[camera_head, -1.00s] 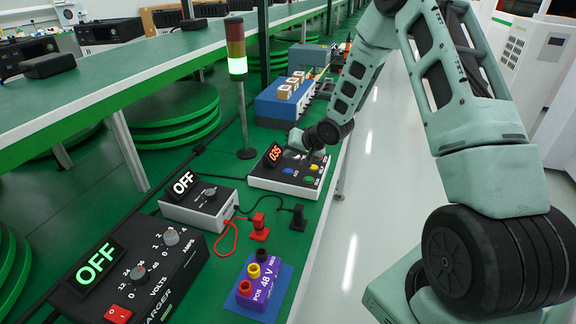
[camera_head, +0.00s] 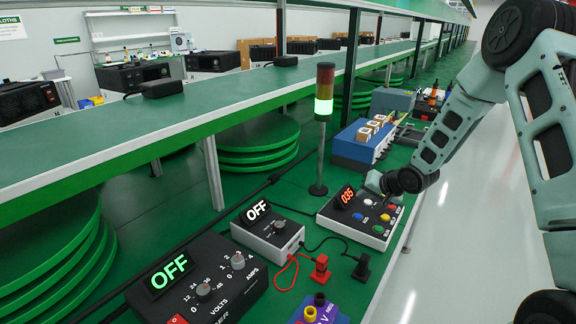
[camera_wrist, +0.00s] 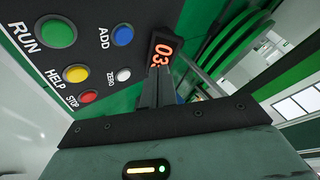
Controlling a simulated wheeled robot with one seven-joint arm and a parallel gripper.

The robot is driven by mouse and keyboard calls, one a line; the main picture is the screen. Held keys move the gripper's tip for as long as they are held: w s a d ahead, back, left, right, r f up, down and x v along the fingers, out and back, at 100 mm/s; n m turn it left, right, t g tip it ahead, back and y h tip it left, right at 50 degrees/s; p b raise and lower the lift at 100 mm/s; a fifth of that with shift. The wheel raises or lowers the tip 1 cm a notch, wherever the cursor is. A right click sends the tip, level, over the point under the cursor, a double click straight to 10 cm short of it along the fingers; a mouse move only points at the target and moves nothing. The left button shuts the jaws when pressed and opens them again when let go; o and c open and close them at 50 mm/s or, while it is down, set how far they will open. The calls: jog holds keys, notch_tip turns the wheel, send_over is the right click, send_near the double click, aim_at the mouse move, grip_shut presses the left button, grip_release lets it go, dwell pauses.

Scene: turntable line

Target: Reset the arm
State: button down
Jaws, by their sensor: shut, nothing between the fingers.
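My arm reaches in from the right in the head view. My gripper (camera_head: 373,183) is over the far edge of a white-and-black button box (camera_head: 347,228), near its lit display (camera_head: 346,196) reading 035. In the wrist view the dark fingers (camera_wrist: 158,88) are together with nothing between them, and they partly cover the display (camera_wrist: 162,52). Whether they touch the box I cannot tell. The wrist view also shows the green RUN (camera_wrist: 58,33), blue ADD (camera_wrist: 123,36), yellow HELP (camera_wrist: 76,74), white ZERO (camera_wrist: 124,75) and red STOP (camera_wrist: 90,97) buttons.
A signal tower (camera_head: 323,100) with its green lamp lit stands behind the box. A blue unit (camera_head: 352,148) carries small cartons. Two devices reading OFF, a charger (camera_head: 205,290) and a smaller box (camera_head: 268,236), sit in front with red and black plugs. The aisle (camera_head: 450,225) is clear.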

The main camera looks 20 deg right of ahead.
jog(key=shift+a, duration=0.1)
jog(key=s+a+r+n+g, duration=0.25)
jog(key=s+a+r, duration=0.25)
jog(key=a, duration=0.5)
jog(key=s+a+r+n+g, duration=0.2)
jog(key=s+a+r+n, duration=0.3)
jog(key=a, duration=0.5)
jog(key=s+a+r+n+g, duration=0.1)
jog(key=s+a+n, duration=0.1)
jog(key=s, duration=0.7)
jog(key=s+a+r+n+g+h, duration=0.1)
jog(key=s+a, duration=0.3)
jog(key=s, duration=0.5)
jog(key=s+a+r+n+g, duration=0.2)
jog(key=s+r+n, duration=0.1)
jog(key=s, duration=0.7)
jog(key=shift+a+h, duration=0.3)
jog(key=shift+a, duration=0.1)
jog(key=shift+g, duration=0.25)
